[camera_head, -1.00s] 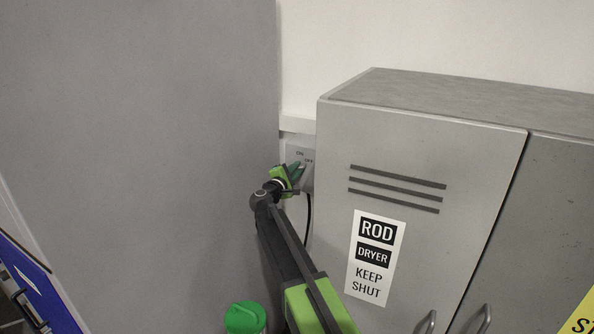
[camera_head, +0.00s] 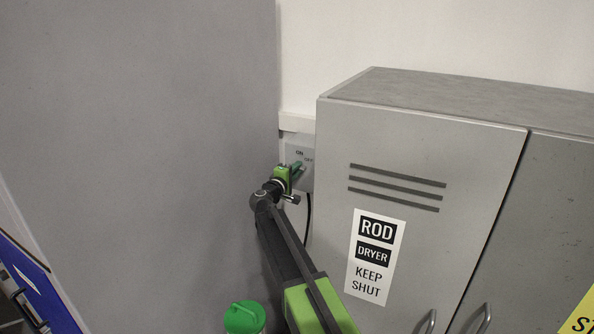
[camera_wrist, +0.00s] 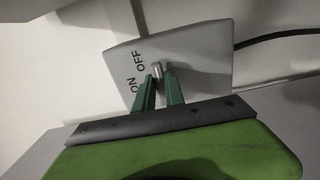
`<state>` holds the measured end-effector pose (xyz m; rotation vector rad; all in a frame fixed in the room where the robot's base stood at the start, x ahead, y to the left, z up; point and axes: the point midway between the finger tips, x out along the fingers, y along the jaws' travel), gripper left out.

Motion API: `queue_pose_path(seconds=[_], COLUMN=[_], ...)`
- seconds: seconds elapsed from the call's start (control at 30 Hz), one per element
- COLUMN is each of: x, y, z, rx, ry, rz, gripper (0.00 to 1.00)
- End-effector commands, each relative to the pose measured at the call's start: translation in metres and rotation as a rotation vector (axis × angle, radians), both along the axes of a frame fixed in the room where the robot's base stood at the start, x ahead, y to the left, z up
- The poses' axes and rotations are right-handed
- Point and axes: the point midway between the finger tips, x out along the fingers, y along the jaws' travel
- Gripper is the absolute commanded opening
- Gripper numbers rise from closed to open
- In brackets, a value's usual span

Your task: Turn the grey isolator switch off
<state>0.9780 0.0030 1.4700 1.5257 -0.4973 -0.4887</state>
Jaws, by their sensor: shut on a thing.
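The grey isolator switch (camera_head: 304,152) is a pale box on the wall, in the gap left of the cabinet, with ON and OFF printed on it. The wrist view shows its face (camera_wrist: 205,62), with a short metal lever (camera_wrist: 157,69) beside the two words. The lever sits about level with the space between ON and OFF; I cannot tell which setting it is at. My gripper (camera_head: 297,168) is at the switch. In the wrist view its green fingers (camera_wrist: 160,78) are shut on the lever, one on each side, and hide its lower part.
The grey rod dryer cabinet (camera_head: 420,150) stands close on the right. A large grey panel (camera_head: 150,150) is close on the left. A dark cable (camera_wrist: 275,37) runs from the switch box. A green-lidded container (camera_head: 244,318) is low in front.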

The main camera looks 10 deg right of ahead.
Motion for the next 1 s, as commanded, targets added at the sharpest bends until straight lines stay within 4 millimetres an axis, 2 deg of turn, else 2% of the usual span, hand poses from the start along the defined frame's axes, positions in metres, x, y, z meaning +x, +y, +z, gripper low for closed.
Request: queue_pose_path(seconds=[0.27,0.3,0.43,0.77,0.87,1.0], x=[-0.002,-0.002,-0.001,-0.003,-0.014,-0.043], y=[-0.003,-0.003,-0.002,0.001,0.009,0.029], z=[-0.002,-0.002,-0.002,-0.001,-0.001,-0.001], rx=[0.009,0.009,0.006,0.004,0.003,0.003], ry=[0.000,0.000,0.000,0.000,0.000,0.000], rz=[-0.008,-0.008,-0.006,-0.001,0.001,0.002], gripper=[0.00,0.20,0.36,0.36,0.36,0.36])
